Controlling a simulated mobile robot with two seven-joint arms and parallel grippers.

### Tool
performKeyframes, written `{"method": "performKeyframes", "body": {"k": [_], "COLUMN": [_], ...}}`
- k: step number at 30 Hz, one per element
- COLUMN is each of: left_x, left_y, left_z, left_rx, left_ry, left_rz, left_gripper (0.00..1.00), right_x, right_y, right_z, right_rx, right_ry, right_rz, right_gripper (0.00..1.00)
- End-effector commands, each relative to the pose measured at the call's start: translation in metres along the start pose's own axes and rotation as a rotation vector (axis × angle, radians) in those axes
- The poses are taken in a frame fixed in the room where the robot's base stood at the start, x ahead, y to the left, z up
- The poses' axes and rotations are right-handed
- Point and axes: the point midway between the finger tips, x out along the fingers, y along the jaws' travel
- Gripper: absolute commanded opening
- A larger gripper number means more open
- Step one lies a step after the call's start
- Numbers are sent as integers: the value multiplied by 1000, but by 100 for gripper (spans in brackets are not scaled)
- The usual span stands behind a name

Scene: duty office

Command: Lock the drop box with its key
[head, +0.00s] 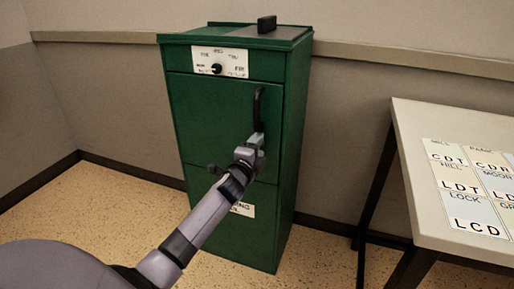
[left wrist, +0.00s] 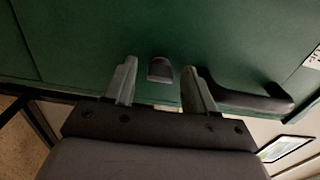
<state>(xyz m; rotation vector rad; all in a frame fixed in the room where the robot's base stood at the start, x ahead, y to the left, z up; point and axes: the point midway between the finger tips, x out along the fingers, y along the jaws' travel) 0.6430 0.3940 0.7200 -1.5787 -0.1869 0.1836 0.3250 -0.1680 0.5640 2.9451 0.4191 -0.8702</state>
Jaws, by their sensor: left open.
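The green drop box (head: 225,115) stands upright against the wall in the head view, its door shut. A black bar handle (head: 257,108) is on the door; it also shows in the left wrist view (left wrist: 250,101). My left gripper (head: 257,142) is at the door front just below the handle. In the left wrist view my left gripper (left wrist: 158,88) is open, its fingers on either side of a small dark rounded piece (left wrist: 160,71) at the green door. It may be the key's head; I cannot tell. The gripper hides this spot in the head view.
A white plate with a black knob (head: 216,69) is above the door. A black block (head: 266,24) sits on the box top. At the right a pale table (head: 412,150) holds lettered cards (head: 470,185). The speckled floor left of the box is clear.

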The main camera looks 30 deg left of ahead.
Motion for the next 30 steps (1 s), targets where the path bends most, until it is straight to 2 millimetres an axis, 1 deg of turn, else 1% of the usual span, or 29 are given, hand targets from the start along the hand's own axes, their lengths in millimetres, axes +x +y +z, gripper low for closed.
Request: {"method": "performKeyframes", "body": {"k": [5,9,15,18,22,30], "left_x": [-14,-34,-58,-65,-70,-71], "left_y": [0,0,0,0,0,0], "left_z": [0,0,0,0,0,0], "left_rx": [1,0,-2,-2,-1,-1], "left_ry": [0,0,0,0,-1,-1], "left_rz": [2,2,2,1,1,1], "left_gripper": [55,55,55,55,55,55], "right_x": [-3,-4,-5,-6,-6,-6], "right_y": [0,2,6,7,8,9], "right_z": [-3,-4,5,7,8,9], "right_rx": [4,9,15,18,19,19], "right_ry": [-1,-4,-28,-32,-34,-37], "right_rz": [0,5,14,16,19,21], "right_gripper": [0,0,0,0,0,0]}}
